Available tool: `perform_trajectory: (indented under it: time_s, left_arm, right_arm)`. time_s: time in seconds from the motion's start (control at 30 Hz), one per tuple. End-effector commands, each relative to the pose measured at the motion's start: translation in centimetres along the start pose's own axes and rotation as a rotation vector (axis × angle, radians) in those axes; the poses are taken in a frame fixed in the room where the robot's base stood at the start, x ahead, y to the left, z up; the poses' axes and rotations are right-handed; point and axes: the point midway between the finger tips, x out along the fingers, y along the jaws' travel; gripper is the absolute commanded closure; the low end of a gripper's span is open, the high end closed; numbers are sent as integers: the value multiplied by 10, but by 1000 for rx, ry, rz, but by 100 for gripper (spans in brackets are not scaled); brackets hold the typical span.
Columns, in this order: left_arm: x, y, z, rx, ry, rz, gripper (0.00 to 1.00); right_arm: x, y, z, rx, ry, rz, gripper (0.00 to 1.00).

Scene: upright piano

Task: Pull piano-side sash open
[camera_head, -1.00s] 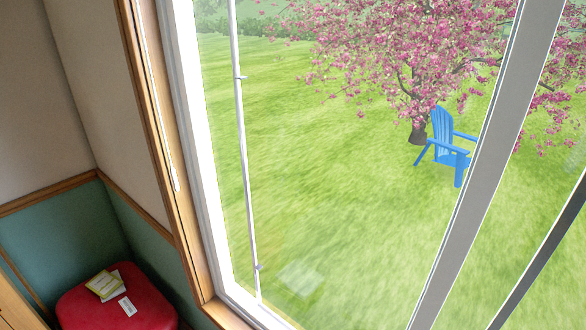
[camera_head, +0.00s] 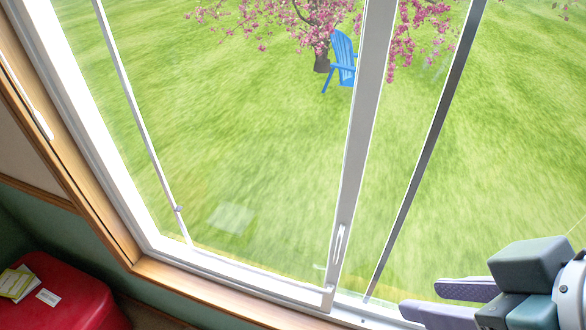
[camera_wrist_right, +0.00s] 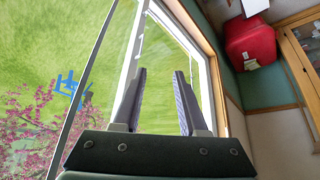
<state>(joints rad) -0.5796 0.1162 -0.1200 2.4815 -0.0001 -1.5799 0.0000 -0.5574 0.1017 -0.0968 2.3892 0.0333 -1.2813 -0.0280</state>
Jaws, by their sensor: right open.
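The window's sash has a pale grey upright stile (camera_head: 360,130) near the middle of the head view. A small white pull handle (camera_head: 339,245) sits low on that stile. A thinner dark upright (camera_head: 430,150) stands to its right. My right gripper (camera_head: 420,297) is open at the lower right, its fingers pointing left toward the lower part of the stile, to the right of the handle and apart from it in the picture. In the right wrist view the open fingers (camera_wrist_right: 160,72) have nothing between them. My left gripper is not in view. No piano shows.
The wooden window sill (camera_head: 210,295) runs along the bottom. A red padded seat (camera_head: 85,300) with booklets (camera_head: 17,283) stands at the lower left. A thin white rod (camera_head: 130,100) crosses the left pane. Outside are lawn, a blossoming tree and a blue chair (camera_head: 342,58).

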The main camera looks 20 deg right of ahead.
Motion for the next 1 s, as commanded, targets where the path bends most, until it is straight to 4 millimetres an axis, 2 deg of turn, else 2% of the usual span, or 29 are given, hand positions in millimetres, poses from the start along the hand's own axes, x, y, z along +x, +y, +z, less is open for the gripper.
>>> perform_trajectory:
  time_s: [0.03, 0.1, 0.3, 0.5, 0.7, 0.8, 0.9, 1.0]
  left_arm:
    - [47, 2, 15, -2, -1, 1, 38]
    - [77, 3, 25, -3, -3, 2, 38]
    - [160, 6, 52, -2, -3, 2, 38]
    - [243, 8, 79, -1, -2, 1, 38]
    - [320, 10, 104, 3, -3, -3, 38]
    - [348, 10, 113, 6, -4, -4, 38]
    - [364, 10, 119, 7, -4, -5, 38]
    - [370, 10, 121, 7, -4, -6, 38]
  right_arm:
    - [47, 0, 15, 3, 52, -2, 58]
    - [78, 0, 16, 7, 133, -4, 58]
    - [158, 6, 17, 25, 369, 5, 58]
    - [228, 16, 24, 50, 602, 34, 58]
    - [282, 29, 37, 80, 826, 82, 58]
    - [298, 36, 43, 92, 915, 108, 58]
    - [305, 41, 46, 102, 978, 127, 58]
    - [307, 44, 47, 107, 1013, 139, 58]
